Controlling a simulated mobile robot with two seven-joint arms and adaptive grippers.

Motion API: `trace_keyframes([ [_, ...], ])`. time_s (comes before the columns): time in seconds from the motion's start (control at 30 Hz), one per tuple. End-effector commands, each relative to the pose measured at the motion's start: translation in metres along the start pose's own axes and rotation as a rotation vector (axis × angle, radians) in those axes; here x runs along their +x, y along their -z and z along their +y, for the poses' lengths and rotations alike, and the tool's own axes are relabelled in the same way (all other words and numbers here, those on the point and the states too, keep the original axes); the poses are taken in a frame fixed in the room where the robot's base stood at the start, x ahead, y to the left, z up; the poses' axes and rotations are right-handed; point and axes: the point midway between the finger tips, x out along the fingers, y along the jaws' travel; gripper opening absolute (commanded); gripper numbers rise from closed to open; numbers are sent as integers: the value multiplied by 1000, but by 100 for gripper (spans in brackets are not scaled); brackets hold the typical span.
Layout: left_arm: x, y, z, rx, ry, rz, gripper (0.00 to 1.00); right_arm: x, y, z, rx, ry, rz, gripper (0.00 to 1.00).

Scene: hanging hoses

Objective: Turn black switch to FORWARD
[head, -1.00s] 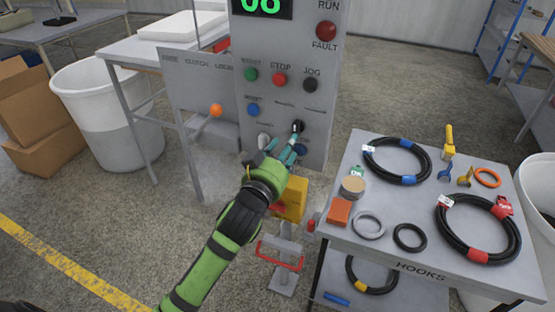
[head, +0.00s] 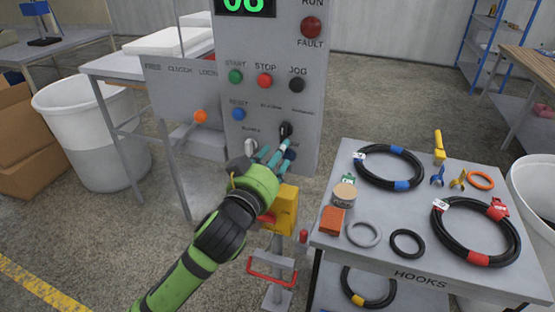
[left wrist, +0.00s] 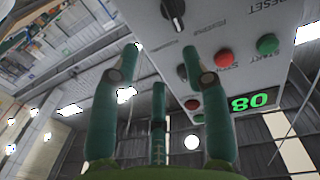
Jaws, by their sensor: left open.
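The black switch (head: 286,130) is a rotary knob on the lower right of the grey control panel. Small labels sit above it to the left and right, too blurred to read in the head view. In the left wrist view the black switch (left wrist: 174,13) is at the top edge, above the fingers. My left gripper (head: 275,154) is open just below the switch, its teal fingers spread and one tip close under the knob. In the left wrist view, the open fingers of the left gripper (left wrist: 160,60) hold nothing. Contact with the switch cannot be told. My right gripper is out of view.
Green START (head: 236,76), red STOP (head: 264,80), black JOG (head: 296,84) and blue RESET (head: 238,114) buttons are above. A pale knob (head: 251,146) is left of the fingers. A table (head: 330,262) with hoses stands at right. A yellow box (head: 285,212) is below.

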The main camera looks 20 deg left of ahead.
Motion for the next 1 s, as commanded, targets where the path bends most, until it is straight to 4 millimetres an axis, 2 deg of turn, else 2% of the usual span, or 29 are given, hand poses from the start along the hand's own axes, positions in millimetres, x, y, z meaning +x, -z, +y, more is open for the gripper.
trace_keyframes([
  [0.03,6,-12,-2,14,2,9,46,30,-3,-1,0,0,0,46],
  [0.1,10,-12,-5,16,11,3,46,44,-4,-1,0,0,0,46],
  [0.23,14,-10,-13,19,39,-5,46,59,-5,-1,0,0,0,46],
  [0.43,26,-4,-17,15,56,-12,46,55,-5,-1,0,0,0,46],
  [0.8,76,-4,-19,15,54,-12,46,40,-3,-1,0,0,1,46],
  [1.0,86,-6,-20,15,53,-12,46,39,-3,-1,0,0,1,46],
])
